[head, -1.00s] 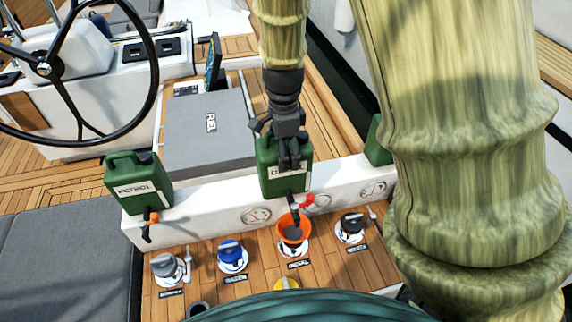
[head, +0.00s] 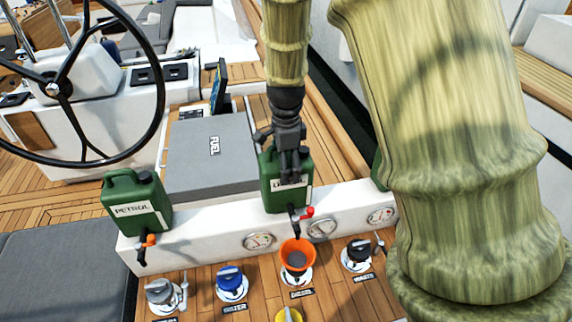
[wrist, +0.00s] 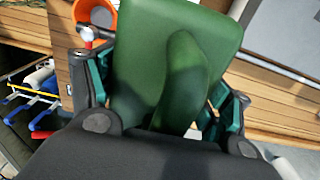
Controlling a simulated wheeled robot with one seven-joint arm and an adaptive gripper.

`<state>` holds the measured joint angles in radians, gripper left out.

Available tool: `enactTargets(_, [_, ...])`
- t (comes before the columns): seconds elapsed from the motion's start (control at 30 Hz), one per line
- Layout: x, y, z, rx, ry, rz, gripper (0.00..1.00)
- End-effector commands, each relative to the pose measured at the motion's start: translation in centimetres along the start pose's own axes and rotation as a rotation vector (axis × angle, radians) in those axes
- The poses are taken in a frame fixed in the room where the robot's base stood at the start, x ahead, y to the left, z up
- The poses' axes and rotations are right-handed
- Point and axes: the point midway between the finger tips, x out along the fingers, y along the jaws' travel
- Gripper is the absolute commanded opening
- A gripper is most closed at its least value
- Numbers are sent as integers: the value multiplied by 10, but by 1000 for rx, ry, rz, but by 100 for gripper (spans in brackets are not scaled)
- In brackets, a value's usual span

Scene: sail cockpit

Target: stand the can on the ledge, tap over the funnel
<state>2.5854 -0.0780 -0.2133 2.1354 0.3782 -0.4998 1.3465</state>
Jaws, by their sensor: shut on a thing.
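A green can (head: 287,190) with a white label and a red-handled tap (head: 301,214) is at the white ledge (head: 220,234) in the head view. My gripper (head: 288,172) is shut on it from above and hides part of its label. In the wrist view the green can (wrist: 150,50) and its handle fill the middle between my fingers. The orange funnel (head: 297,256) stands in a deck filler just below the tap. The can looks upright; I cannot tell whether its base touches the ledge.
A petrol can (head: 137,206) with an orange-handled tap stands on the ledge to the left. Another green can is partly hidden behind my arm at the right. Blue (head: 230,280), grey (head: 160,291) and black (head: 357,251) caps sit on the deck. A grey fuel box (head: 212,155) lies behind.

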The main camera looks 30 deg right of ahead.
Motion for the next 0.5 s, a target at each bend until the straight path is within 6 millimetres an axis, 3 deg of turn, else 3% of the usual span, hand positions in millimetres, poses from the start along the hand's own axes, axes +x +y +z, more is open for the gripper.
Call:
enactTargets(0.13, [11,-1,0,1,-1,-2,7])
enactTargets(0.5, [11,-1,0,1,-1,-2,7])
